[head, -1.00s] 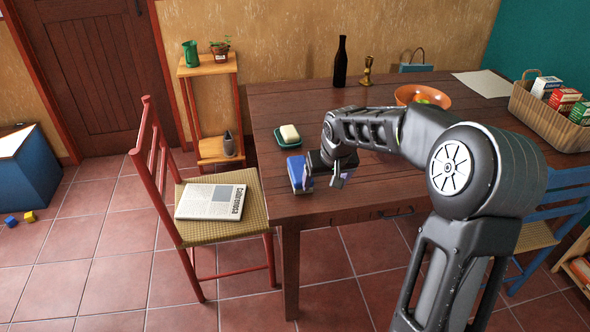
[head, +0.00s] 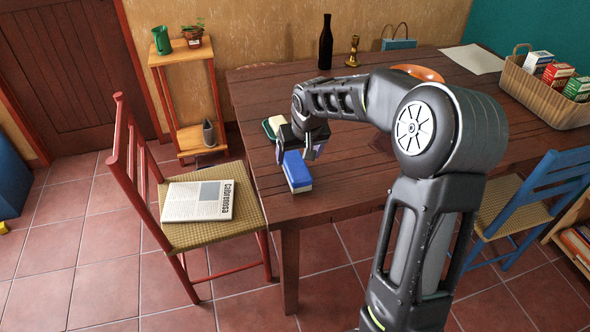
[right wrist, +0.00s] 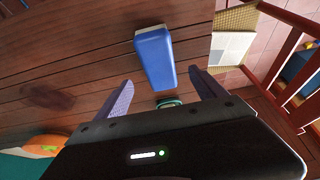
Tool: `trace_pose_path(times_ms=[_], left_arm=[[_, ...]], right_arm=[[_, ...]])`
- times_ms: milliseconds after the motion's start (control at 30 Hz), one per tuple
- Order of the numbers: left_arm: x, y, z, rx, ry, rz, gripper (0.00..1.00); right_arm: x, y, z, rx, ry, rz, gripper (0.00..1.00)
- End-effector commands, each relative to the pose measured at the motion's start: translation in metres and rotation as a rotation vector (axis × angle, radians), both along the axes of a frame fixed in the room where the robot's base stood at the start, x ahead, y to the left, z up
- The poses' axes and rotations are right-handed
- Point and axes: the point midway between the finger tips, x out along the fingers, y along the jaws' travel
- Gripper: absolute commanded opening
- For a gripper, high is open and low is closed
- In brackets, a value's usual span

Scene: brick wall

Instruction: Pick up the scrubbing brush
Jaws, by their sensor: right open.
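The scrubbing brush (head: 297,171) has a blue back and a pale underside. It lies on the wooden table (head: 345,190) near its front left corner. My right gripper (head: 297,148) is open and empty just behind the brush, on the soap dish side. In the right wrist view, the brush (right wrist: 155,58) lies beyond the two spread fingers (right wrist: 162,84), its narrow-looking end near the gap between their tips. I see no contact between fingers and brush. My left gripper is not in view.
A green soap dish (head: 268,130) with pale soap is partly hidden behind my right gripper. An orange bowl (head: 418,73) is partly hidden by my arm. A dark bottle (head: 325,45) stands at the back. A red chair (head: 170,190) holding a newspaper (head: 197,201) stands left of the table.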

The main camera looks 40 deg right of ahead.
Motion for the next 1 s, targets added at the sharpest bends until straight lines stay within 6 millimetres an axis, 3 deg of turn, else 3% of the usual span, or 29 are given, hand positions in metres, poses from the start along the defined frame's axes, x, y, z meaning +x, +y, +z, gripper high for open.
trace_pose_path(times_ms=[200, 567, 900, 1000], left_arm=[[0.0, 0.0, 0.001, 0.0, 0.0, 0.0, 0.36], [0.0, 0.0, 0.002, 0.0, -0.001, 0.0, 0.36], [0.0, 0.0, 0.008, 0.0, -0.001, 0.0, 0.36], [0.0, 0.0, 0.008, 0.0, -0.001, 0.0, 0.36]], right_arm=[[0.007, -0.002, -0.019, 0.001, 0.002, 0.0, 0.8], [0.008, -0.003, -0.023, 0.001, 0.002, 0.0, 0.8], [0.023, -0.009, -0.065, 0.001, 0.003, -0.001, 0.8], [0.025, -0.01, -0.068, 0.001, 0.001, -0.001, 0.8]])
